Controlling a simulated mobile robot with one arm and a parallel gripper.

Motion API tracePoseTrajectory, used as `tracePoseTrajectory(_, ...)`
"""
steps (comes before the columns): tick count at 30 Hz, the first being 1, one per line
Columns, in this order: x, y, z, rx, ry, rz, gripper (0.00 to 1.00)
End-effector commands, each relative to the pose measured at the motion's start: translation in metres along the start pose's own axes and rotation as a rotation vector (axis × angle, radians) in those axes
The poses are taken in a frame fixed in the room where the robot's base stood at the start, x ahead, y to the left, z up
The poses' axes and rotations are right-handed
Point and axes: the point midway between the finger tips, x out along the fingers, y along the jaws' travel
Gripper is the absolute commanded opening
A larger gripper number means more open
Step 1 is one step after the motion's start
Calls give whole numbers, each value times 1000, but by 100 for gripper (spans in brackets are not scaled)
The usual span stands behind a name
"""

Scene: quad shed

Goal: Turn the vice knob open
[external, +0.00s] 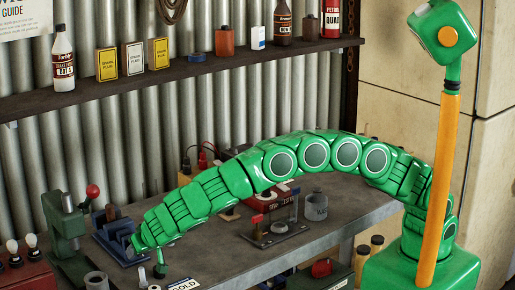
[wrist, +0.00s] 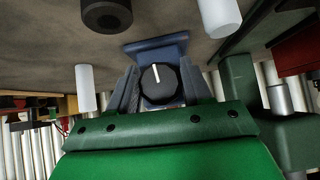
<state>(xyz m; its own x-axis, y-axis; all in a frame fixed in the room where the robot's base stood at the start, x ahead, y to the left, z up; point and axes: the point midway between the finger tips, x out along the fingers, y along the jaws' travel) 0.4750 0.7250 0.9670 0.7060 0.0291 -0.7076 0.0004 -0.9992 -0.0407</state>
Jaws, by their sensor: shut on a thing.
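The vice knob (wrist: 160,88) is black, round and faceted, with a white pointer line, and sits on the front of the blue vice (wrist: 158,45) in the wrist view. The line points almost straight up in that picture. My gripper (wrist: 160,74) has one dark grey finger on each side of the knob and is shut on it. In the external view the blue vice (external: 116,232) stands on the bench at the left, with my gripper (external: 140,248) at its near side. The knob is hidden there by my arm.
A green press (external: 64,225) with a red ball handle stands left of the vice; it also shows at the right of the wrist view (wrist: 240,88).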

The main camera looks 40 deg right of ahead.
Motion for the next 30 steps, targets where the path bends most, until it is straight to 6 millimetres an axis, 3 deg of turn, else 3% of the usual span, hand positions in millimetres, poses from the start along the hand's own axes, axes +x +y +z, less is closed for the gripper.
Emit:
tracePoseTrajectory(15,2,0,2,-136,-1,134,19)
tracePoseTrajectory(30,2,1,2,-148,-1,150,19)
